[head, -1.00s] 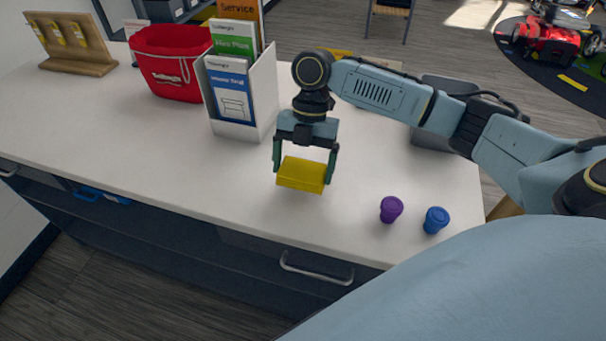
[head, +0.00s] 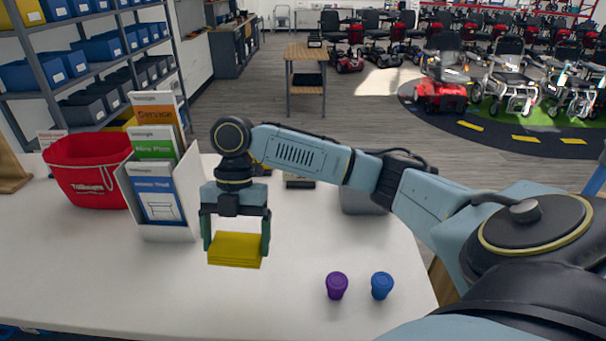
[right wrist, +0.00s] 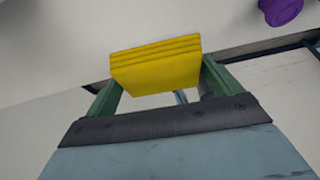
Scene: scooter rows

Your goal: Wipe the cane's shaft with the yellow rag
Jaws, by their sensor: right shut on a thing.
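The yellow rag (head: 235,250) is a folded block held between the fingers of my right gripper (head: 236,240), above the white counter (head: 120,280). In the right wrist view the rag (right wrist: 156,66) sits between the two green fingers of the right gripper (right wrist: 158,80), its folded layers showing. No cane can be made out in these frames. My left gripper is not in view.
A white brochure holder (head: 165,233) and a red basket (head: 90,180) stand left of the gripper. A purple cap (head: 336,286) and a blue cap (head: 382,286) stand to its right. Shelves with blue bins (head: 97,48) are behind. Scooters (head: 440,85) stand beyond open floor.

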